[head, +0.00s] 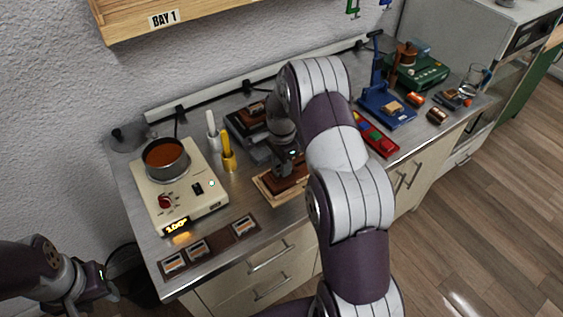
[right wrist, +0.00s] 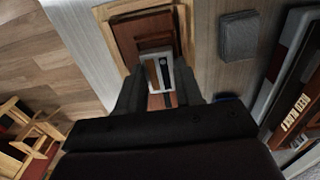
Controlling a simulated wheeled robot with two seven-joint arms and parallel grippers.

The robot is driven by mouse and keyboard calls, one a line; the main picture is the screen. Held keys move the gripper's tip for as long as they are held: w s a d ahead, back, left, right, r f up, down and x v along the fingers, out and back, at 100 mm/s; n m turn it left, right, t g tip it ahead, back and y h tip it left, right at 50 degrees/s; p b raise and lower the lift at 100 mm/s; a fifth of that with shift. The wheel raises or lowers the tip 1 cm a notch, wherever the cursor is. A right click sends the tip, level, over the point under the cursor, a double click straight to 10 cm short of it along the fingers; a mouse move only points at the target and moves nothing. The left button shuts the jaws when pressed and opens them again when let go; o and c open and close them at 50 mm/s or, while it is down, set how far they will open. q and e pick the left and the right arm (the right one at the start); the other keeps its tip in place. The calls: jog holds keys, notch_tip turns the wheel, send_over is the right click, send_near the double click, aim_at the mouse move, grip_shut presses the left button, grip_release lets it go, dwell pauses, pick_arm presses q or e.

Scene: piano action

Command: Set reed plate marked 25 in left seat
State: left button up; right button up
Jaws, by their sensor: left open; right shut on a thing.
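My right gripper (head: 291,163) is over a wooden block (head: 268,191) in a light wood tray at the middle of the bench. In the right wrist view, the gripper (right wrist: 160,88) is shut on a small pale grey reed plate (right wrist: 154,76) with a dark slot, held over the brown block (right wrist: 142,28). Its number cannot be read, and my arm and fingers hide the seats. A dark brown rack (head: 219,241) at the bench's front left holds several reed plates (head: 197,249), with a gap between two of them. My left gripper (head: 92,290) is open and empty, left of the bench.
A cream hotplate (head: 190,193) with a lit display carries a pot (head: 166,159) of orange-brown liquid. White (head: 212,131) and yellow (head: 228,153) upright tools stand beside it. A blue press (head: 386,106) and red tray (head: 376,136) are to the right.

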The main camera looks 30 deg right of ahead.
jog(key=shift+f, duration=0.4)
dwell(0.7)
jog(key=o, duration=1.1)
notch_tip(320, 180, up, 13)
jog(key=shift+f, duration=0.15)
